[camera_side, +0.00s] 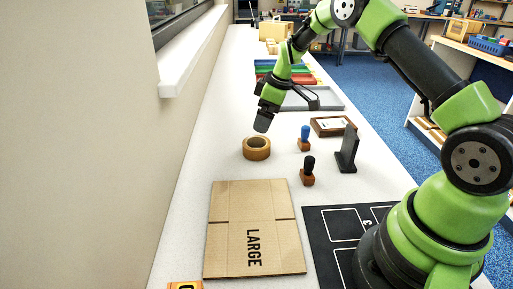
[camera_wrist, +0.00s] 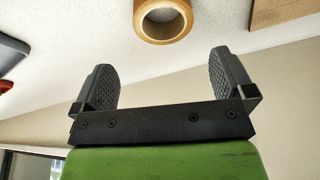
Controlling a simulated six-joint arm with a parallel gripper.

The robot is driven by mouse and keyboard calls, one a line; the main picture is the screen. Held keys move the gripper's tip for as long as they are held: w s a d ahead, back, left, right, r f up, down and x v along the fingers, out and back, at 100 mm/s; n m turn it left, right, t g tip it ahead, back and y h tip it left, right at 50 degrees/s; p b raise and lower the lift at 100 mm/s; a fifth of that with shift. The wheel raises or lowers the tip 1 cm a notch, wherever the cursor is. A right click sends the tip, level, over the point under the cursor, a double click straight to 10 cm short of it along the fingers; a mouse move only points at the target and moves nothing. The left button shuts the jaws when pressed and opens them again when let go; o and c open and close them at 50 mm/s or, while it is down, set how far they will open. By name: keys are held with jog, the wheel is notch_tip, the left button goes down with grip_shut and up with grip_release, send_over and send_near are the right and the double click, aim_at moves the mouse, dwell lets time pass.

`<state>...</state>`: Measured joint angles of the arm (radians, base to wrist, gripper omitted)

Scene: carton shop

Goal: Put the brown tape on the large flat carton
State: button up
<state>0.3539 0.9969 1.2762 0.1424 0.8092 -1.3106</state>
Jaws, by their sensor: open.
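The brown tape (camera_side: 257,148) is a roll lying flat on the white bench, beyond the far edge of the large flat carton (camera_side: 229,225). The carton lies flat with LARGE printed on it, and its top is bare. My gripper (camera_side: 262,124) is above the bench, just behind and above the tape, and does not touch it. In the wrist view my gripper (camera_wrist: 165,72) shows two grey fingers spread apart with nothing between them. The tape (camera_wrist: 163,18) shows at the top of that view, beyond the fingertips. A corner of the carton (camera_wrist: 282,10) is at its top right.
Two stamps, one with a blue handle (camera_side: 305,138) and one with a black handle (camera_side: 308,171), stand right of the tape. A dark upright holder (camera_side: 347,150) and a wooden-framed pad (camera_side: 333,126) are beside them. The bench between tape and carton is clear.

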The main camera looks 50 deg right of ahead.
aim_at(256, 144)
jog(key=x, duration=0.9)
jog(key=shift+s+a+f, duration=0.15)
jog(key=shift+a+f, duration=0.05)
jog(key=shift+f, duration=0.2)
